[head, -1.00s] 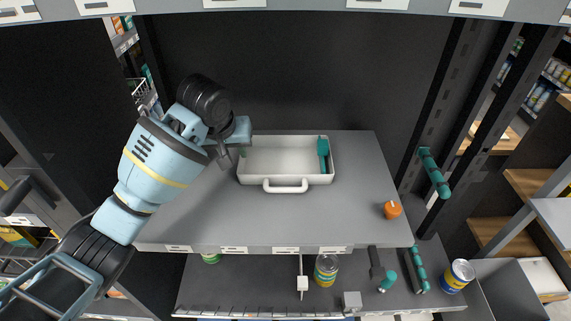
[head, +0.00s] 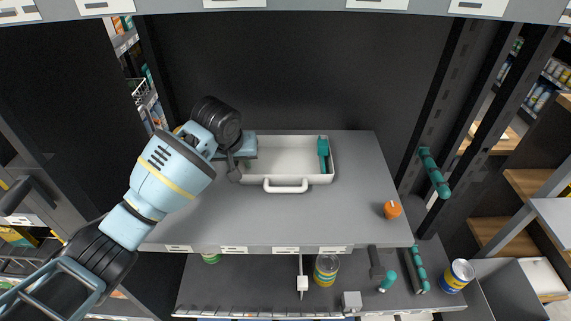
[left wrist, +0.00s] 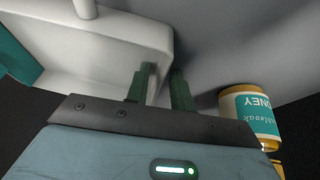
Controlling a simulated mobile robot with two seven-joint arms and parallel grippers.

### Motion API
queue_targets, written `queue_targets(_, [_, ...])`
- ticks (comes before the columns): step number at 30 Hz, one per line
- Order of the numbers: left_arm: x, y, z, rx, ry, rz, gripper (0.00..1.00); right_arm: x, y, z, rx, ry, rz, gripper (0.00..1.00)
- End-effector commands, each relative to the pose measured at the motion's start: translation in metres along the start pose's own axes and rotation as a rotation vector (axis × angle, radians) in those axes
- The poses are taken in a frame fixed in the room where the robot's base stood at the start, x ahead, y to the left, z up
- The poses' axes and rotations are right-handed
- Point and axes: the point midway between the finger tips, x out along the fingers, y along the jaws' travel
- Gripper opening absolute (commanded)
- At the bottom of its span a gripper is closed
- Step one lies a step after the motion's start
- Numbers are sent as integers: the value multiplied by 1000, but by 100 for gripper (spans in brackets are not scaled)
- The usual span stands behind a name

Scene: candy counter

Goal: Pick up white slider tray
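The white slider tray (head: 290,179) rests on the grey shelf, its looped handle facing the front. A teal tool (head: 323,150) stands in its right end. My left gripper (head: 246,160) is at the tray's left end and hides part of it. In the left wrist view, its two dark green fingers (left wrist: 161,84) are close together, one on each side of the wall of the white tray (left wrist: 118,45), and look shut on it. My right gripper is not in view.
An orange knob-like item (head: 392,210) sits at the shelf's front right. A honey jar (left wrist: 250,112) is close to the gripper in the left wrist view. Below are several items, including a jar (head: 327,268) and a can (head: 457,275). The shelf's front middle is clear.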

Motion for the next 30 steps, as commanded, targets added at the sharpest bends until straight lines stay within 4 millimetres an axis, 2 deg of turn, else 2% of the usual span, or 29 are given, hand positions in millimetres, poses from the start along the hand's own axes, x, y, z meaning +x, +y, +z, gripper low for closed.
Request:
queue_targets(1, [0, 0, 0, 0, 0, 0, 16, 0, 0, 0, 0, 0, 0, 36])
queue_targets(5, [0, 0, 0, 0, 0, 1, 0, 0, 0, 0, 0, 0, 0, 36])
queue_targets(19, [-4, 1, -2, -1, 3, 2, 0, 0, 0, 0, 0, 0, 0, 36])
queue_targets(23, [-19, 2, -8, -1, 5, 4, 0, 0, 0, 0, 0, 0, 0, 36])
queue_targets(30, [-61, 6, -26, -1, 5, 4, 0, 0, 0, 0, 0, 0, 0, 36])
